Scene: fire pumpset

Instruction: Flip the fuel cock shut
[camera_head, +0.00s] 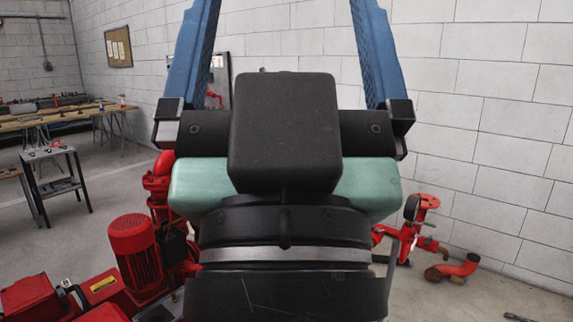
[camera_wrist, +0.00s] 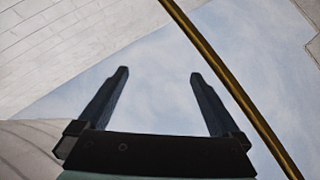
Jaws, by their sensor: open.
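My gripper (camera_head: 285,22) fills the middle of the head view, its two blue fingers wide apart and pointing up, with nothing seen between them. In the wrist view my gripper (camera_wrist: 158,74) is also open and empty. A thin brass-coloured pipe (camera_wrist: 216,62) runs diagonally there from the top middle to the lower right, passing just right of the right finger. I cannot tell whether it touches the finger. I cannot make out the fuel cock in either view; my gripper and wrist hide the middle of the head view.
A red motor (camera_head: 136,250) and other red machinery stand at lower left. Red pipework with a handwheel (camera_head: 428,201) stands at right by the white block wall (camera_head: 490,130). A small table (camera_head: 48,153) and a workbench (camera_head: 75,113) stand farther left, with open floor between them and the machinery.

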